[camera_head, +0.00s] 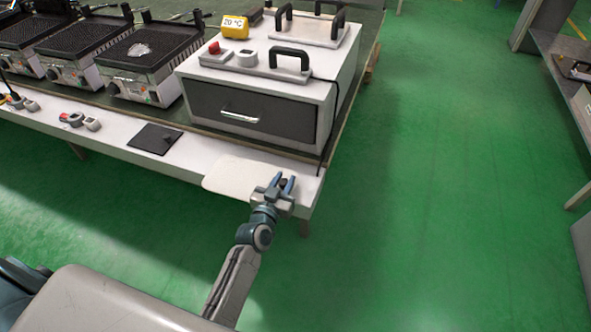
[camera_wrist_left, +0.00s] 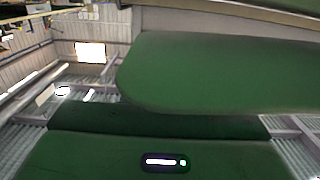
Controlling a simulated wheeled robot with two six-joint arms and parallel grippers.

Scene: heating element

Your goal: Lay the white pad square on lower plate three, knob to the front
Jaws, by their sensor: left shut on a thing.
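The white pad (camera_head: 235,178) is a thin, pale, rounded square at the front right corner of the white bench. My left gripper (camera_head: 284,183) is shut on its right side, and its fingers hide that part. I cannot make out the pad's knob, nor whether the pad touches the bench. In the left wrist view a large green-tinted slab with a rounded corner (camera_wrist_left: 220,75) is close to the camera; it looks like the pad's underside. Ribbed lower plates show on the right grill (camera_head: 165,42), the middle grill (camera_head: 90,40) and the left grill (camera_head: 30,28). My right gripper is out of view.
A white box unit (camera_head: 310,75) with a dark drawer (camera_head: 250,112) and black handles stands behind the pad. Green floor (camera_head: 450,180) is clear at right.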

